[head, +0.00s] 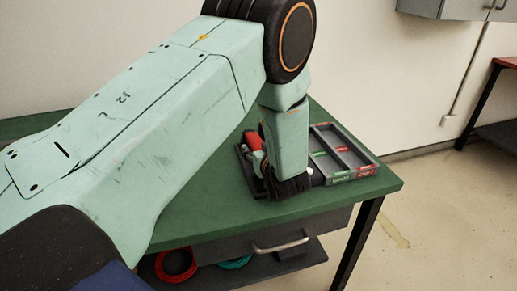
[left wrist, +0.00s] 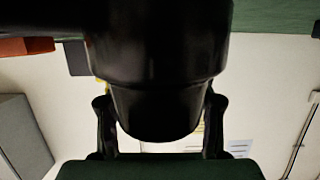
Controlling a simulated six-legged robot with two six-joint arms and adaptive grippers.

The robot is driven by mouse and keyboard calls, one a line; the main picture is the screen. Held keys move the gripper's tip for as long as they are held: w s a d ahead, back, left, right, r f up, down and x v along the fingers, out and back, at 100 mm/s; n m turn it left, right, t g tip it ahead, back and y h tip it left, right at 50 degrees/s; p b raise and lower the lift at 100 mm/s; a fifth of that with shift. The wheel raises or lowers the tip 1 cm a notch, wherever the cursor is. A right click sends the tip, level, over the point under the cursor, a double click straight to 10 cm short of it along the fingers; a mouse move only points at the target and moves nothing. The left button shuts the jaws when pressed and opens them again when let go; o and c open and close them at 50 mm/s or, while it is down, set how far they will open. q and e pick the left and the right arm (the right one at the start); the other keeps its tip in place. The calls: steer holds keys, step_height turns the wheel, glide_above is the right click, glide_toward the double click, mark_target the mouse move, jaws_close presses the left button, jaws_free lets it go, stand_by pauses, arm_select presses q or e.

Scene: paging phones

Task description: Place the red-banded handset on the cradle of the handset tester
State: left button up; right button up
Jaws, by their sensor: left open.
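My left arm reaches down over the green table in the head view, and its dark wrist end (head: 287,187) is low at the table. My left gripper (left wrist: 159,152) shows in the left wrist view with its two dark fingers wide apart and nothing visible between them. A red piece (head: 254,140) shows just left of my arm, above a dark device (head: 243,165) on the table, which may be the handset tester. I cannot make out the red-banded handset or the cradle clearly. My right gripper is not in view.
A grey compartment tray (head: 370,169) with red and green labels stands right of my arm. The green table (head: 205,216) is bare at the front left. Below are a drawer (head: 230,247) and a shelf with red (head: 176,266) and teal coils.

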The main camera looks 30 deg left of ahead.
arm_select(q)
steer(key=shift+s+d+r+p, duration=0.15)
steer(key=shift+s+r+p, duration=0.1)
steer(key=shift+s+p, duration=0.05)
steer(key=p+v, duration=0.6)
steer(key=v, duration=0.2)
steer(key=shift+r, duration=0.2)
steer(key=shift+s+d+r+p, duration=0.1)
steer(key=shift+s+d+p, duration=0.15)
steer(key=shift+p, duration=0.1)
steer(key=p+v, duration=0.2)
steer(key=p, duration=0.3)
steer(key=shift+s+d, duration=0.15)
steer(key=shift+d, duration=0.15)
steer(key=shift+s+f, duration=0.15)
steer(key=shift+f, duration=0.05)
